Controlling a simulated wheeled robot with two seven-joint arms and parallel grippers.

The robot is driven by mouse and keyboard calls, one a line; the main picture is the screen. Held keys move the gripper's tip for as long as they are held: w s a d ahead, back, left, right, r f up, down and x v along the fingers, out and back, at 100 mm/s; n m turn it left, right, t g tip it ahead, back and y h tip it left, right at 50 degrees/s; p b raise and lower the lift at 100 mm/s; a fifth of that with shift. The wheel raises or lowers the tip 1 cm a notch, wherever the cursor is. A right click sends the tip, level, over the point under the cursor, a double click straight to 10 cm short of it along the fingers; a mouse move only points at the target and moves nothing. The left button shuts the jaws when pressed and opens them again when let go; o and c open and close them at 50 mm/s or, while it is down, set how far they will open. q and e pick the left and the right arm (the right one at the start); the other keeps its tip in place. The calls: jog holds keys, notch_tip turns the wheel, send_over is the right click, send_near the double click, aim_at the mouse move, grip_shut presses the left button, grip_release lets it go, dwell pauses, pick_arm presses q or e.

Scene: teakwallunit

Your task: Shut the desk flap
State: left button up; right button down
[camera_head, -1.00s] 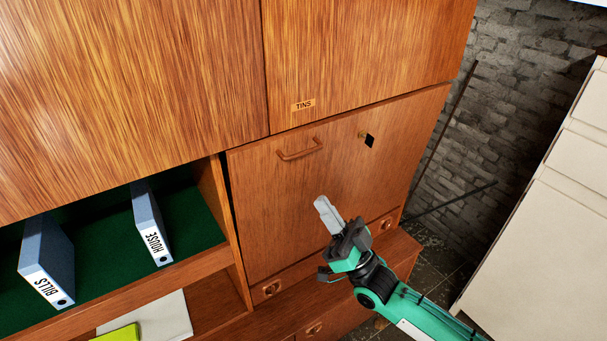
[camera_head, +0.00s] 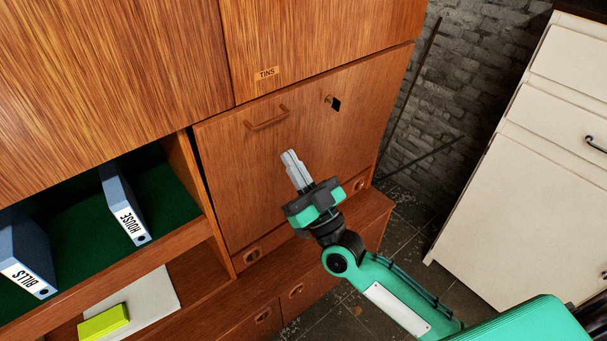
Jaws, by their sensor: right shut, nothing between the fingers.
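The desk flap (camera_head: 240,170) is a wooden panel in the wall unit, below the cupboard labelled TINS. It stands upright, close to flush with the unit, with a thin dark gap along its left and top edges. It has a bar handle (camera_head: 267,119) near its top left and a key in a lock with a dark diamond tag (camera_head: 335,104) near its top right. My right gripper (camera_head: 291,157) is shut and empty in front of the flap's middle, below the handle. I cannot tell whether its tips touch the panel. My left gripper is not in view.
Open shelves to the left hold binders marked HOUSE (camera_head: 127,212) and BILLS (camera_head: 24,262), with paper (camera_head: 155,296) and a yellow-green block (camera_head: 103,322) below. Drawers (camera_head: 265,318) lie under the flap. A white cabinet (camera_head: 510,190) stands right, with floor between.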

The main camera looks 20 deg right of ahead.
jog(key=w+a+r+p, duration=0.1)
jog(key=w+a, duration=0.1)
jog(key=w, duration=0.4)
jog(key=shift+a+r+p, duration=0.3)
jog(key=shift+r+p, duration=0.05)
